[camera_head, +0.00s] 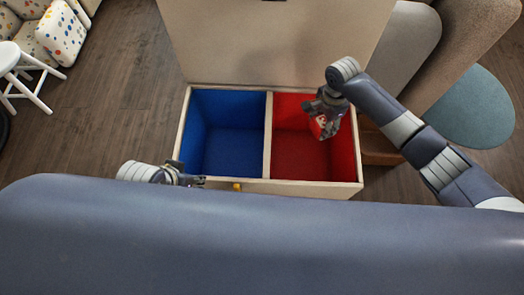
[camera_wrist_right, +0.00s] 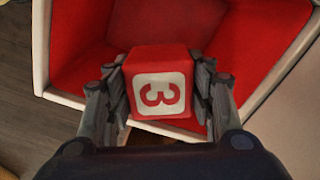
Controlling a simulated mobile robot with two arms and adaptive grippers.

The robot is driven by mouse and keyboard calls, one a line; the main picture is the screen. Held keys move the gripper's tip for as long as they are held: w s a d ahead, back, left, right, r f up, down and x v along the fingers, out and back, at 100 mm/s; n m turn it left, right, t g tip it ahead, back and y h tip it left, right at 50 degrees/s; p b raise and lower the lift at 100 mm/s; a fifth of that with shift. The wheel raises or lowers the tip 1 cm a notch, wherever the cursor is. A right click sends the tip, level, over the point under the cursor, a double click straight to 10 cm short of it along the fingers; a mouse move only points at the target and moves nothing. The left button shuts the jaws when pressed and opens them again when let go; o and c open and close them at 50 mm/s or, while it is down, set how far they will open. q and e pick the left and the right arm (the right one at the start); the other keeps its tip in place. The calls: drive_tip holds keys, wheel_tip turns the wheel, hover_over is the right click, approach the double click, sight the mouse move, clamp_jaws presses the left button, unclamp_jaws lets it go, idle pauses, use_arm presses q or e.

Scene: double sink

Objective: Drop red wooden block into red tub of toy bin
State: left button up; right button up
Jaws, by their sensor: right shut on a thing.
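The toy bin (camera_head: 267,140) is a wooden box with a blue tub (camera_head: 230,120) on the left and a red tub (camera_head: 300,155) on the right. My right gripper (camera_head: 325,122) is over the red tub, shut on the red wooden block (camera_head: 318,127). In the right wrist view the block (camera_wrist_right: 158,82) shows a white face with a red 3, held between both fingers of my right gripper (camera_wrist_right: 160,90). The red tub (camera_wrist_right: 85,65) lies behind it. My left gripper (camera_head: 190,180) is at the bin's front left corner; its fingers are too small to read.
The raised wooden lid (camera_head: 270,45) stands behind the tubs. A divider (camera_head: 267,135) separates them. A small yellow thing (camera_head: 237,187) is at the bin's front edge. A white stool (camera_head: 22,70) and a spotted chair (camera_head: 62,35) stand far left; a teal round surface (camera_head: 475,110) is at right.

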drive_tip(key=o, duration=1.2)
drive_tip(key=shift+c, duration=0.2)
wheel_tip(320, 180, up, 12)
